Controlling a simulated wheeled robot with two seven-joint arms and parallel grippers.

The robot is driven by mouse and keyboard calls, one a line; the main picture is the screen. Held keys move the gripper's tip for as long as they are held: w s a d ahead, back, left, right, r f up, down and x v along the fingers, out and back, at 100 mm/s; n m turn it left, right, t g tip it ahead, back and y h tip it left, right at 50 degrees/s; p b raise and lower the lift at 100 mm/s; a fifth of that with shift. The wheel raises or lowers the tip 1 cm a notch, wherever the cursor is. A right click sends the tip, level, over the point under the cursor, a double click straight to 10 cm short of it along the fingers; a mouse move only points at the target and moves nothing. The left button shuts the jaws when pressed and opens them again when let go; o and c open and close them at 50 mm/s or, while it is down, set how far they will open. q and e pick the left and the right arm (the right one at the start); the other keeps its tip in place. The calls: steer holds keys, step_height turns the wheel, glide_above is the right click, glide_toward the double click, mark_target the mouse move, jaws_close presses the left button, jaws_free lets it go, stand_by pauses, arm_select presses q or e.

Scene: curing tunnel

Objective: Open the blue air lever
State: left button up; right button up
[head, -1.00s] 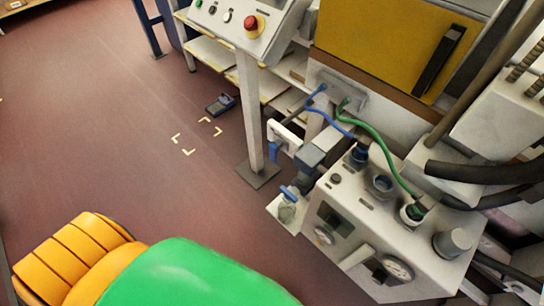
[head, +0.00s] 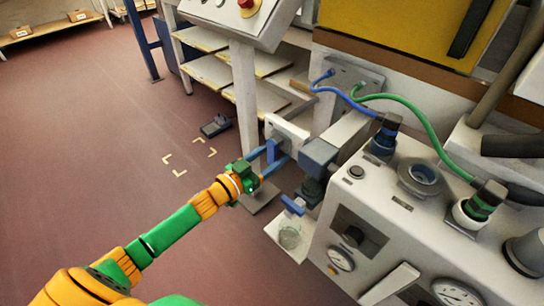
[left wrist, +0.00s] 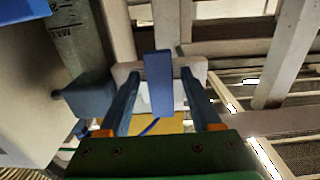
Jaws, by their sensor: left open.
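The blue air lever (head: 273,150) hangs down in front of a white plate (head: 287,134) beside the grey machine. In the left wrist view the lever (left wrist: 162,84) stands upright in the middle. My left gripper (head: 278,154) reaches in from the left and is open. In the left wrist view its two blue fingers (left wrist: 160,76) are on either side of the lever, with a visible gap on each side. The fingertips are close to the white plate (left wrist: 190,66). My right gripper is not in view.
A grey machine box (head: 360,220) with gauges and hoses fills the right. A second blue handle (head: 292,205) sits above a clear bowl (head: 290,236). A control panel on a post (head: 245,95) stands behind. The floor at left is mostly clear, with a pedal (head: 216,126).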

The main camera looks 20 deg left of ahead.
arm_select(q)
jaws_close()
stand_by(1.5)
